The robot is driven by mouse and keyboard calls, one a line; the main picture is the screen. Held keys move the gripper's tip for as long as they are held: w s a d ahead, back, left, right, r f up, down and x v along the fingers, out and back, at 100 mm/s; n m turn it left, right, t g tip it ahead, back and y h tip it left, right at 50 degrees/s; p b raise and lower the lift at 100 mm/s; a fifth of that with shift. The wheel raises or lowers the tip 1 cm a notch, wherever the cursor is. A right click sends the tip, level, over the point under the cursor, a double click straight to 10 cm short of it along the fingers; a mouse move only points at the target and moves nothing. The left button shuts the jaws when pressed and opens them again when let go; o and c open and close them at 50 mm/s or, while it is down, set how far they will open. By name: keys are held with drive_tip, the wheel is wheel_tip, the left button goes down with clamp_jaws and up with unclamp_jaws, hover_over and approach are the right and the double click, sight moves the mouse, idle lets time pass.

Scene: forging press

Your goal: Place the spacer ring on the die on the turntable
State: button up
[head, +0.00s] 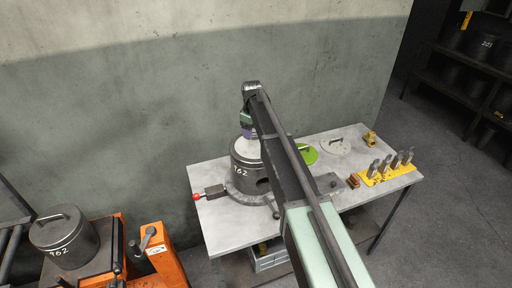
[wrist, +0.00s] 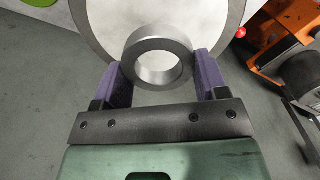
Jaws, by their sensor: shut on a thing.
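A grey spacer ring (wrist: 157,43) is held between the purple fingers of my gripper (wrist: 159,62) in the wrist view. Behind it is the pale round top of the die (wrist: 97,14), and the ring overlaps that top in the picture. In the head view the dark cylindrical die (head: 242,179), marked 962, stands on the turntable (head: 236,194) on the table. My gripper (head: 248,133) is just above the die's top there. The ring cannot be made out in the head view, and my arm hides the die's right side. I cannot tell whether the ring touches the die.
A lever with a red knob (head: 197,197) sticks out at left. A green disc (head: 309,155), a pale disc (head: 334,146) and a yellow rack (head: 387,174) with several metal pieces are on the table (head: 215,233). A lidded dark pot (head: 66,240) stands on the orange unit (head: 162,262) at lower left.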

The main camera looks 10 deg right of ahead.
sight(253, 145)
wheel_tip(253, 145, down, 6)
drive_tip(key=b, duration=0.4)
drive_tip(key=shift+r, duration=0.5)
drive_tip(key=shift+d+f, duration=0.1)
drive_tip(key=shift+f, duration=0.2)
drive_tip(key=o, duration=1.1)
wheel_tip(253, 145, up, 13)
drive_tip(key=p, duration=1.3)
drive_tip(key=s+m, duration=0.9)
drive_tip(key=s, duration=2.9)
drive_tip(key=shift+d+f, duration=0.2)
drive_tip(key=shift+d, duration=0.1)
drive_tip(key=shift+w, duration=0.1)
